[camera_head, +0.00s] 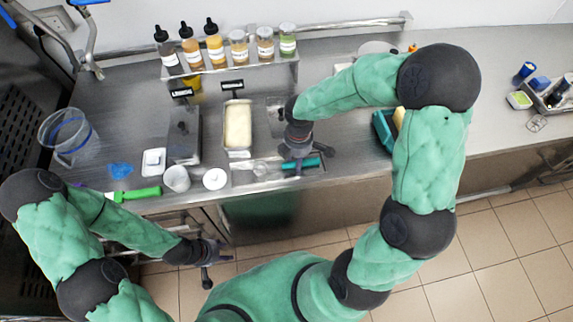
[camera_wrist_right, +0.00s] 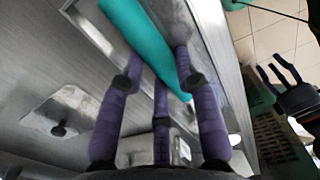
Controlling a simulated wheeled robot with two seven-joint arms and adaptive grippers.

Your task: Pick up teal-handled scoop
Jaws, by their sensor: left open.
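The teal-handled scoop (camera_head: 311,163) lies on the steel strip at the counter's front edge; only its teal handle shows clearly. My right gripper (camera_head: 301,150) is above the handle, pointing down. In the right wrist view the teal handle (camera_wrist_right: 150,45) runs diagonally between the spread fingers of my right gripper (camera_wrist_right: 135,35). The fingers look open, and I cannot tell whether any touches the handle. My left gripper (camera_head: 212,262) is open and empty, low in front of the counter, away from the scoop.
A white tub of pale ice cream (camera_head: 238,128) stands left of my right gripper. A green-handled tool (camera_head: 138,193), a white cup (camera_head: 176,179) and a clear pitcher (camera_head: 66,135) are further left. Bottles (camera_head: 214,42) line the back shelf.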

